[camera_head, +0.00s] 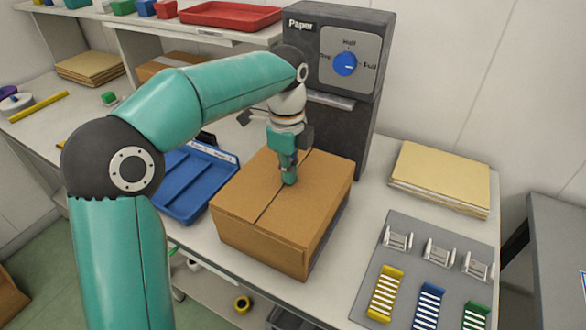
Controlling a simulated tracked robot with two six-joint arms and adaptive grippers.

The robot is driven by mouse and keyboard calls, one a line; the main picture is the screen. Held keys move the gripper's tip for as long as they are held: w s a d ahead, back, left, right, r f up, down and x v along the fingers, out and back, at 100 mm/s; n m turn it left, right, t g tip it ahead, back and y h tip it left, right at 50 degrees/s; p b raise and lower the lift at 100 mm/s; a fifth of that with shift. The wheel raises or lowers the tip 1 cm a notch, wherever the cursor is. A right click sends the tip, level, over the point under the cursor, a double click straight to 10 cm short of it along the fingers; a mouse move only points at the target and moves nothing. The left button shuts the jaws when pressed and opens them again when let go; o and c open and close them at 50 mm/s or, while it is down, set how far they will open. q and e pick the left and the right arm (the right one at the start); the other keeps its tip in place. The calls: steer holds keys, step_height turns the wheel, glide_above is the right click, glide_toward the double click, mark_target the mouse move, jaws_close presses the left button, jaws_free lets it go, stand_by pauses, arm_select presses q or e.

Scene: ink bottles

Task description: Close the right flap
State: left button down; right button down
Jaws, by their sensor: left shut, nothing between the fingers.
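A brown cardboard box (261,247) stands on the white table below the paper dispenser. Its top shows two flaps lying about flat, with a thin dark seam between them. The right flap (308,200) lies level with the left flap (247,192). My left gripper (289,179) is shut and points down at the box top. Its tip is over the right flap near the seam and seems to touch it; it hides a small part of the flap and seam. My right gripper is not in view.
A dark paper dispenser (305,47) with a blue dial stands behind the box. A blue tray (184,200) is left of it. A paper stack (440,172) and a grey board (352,318) with coloured racks are right. The table's front edge is close to the box.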

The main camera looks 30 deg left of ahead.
arm_select(q)
step_height(320, 180, up, 12)
steer(key=shift+a+f, duration=0.15)
stand_by(0.5)
